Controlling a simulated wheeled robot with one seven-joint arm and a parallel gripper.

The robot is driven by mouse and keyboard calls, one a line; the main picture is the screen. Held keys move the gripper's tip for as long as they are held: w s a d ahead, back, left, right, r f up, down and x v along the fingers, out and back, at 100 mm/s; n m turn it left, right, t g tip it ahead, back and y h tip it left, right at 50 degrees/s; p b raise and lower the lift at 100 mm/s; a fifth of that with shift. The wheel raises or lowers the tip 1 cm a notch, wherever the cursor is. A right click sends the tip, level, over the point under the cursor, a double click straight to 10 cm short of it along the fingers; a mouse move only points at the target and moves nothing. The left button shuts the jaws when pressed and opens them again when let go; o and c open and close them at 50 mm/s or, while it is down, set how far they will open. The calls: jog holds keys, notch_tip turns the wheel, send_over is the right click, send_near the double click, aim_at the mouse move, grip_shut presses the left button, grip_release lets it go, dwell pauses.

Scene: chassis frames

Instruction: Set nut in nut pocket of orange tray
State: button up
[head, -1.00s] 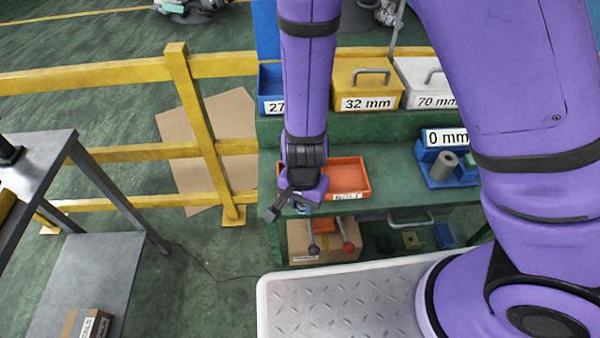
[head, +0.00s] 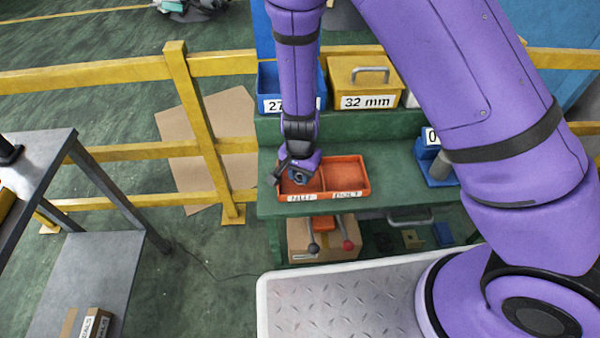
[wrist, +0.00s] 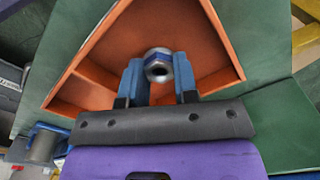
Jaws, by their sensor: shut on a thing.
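The orange tray (head: 366,177) lies on the green bench, split by a divider into a left pocket labelled as the nut pocket and a right pocket labelled for bolts. My gripper (head: 297,177) is over the left pocket. In the wrist view the blue fingers of my gripper (wrist: 158,75) are shut on a metal nut (wrist: 158,58), with its hole showing. The nut is over the tray, which also shows in the wrist view (wrist: 90,97). I cannot tell how far the nut is above the pocket floor. In the head view the nut is hardly visible.
A blue bin (head: 268,90) and a yellow 32 mm box (head: 362,85) stand on the raised shelf behind the tray. A blue holder (head: 432,165) with a grey cylinder sits to the right. A cardboard box (head: 325,243) is on the shelf below.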

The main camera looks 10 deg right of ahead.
jog(key=shift+f, duration=0.15)
jog(key=o, duration=0.9)
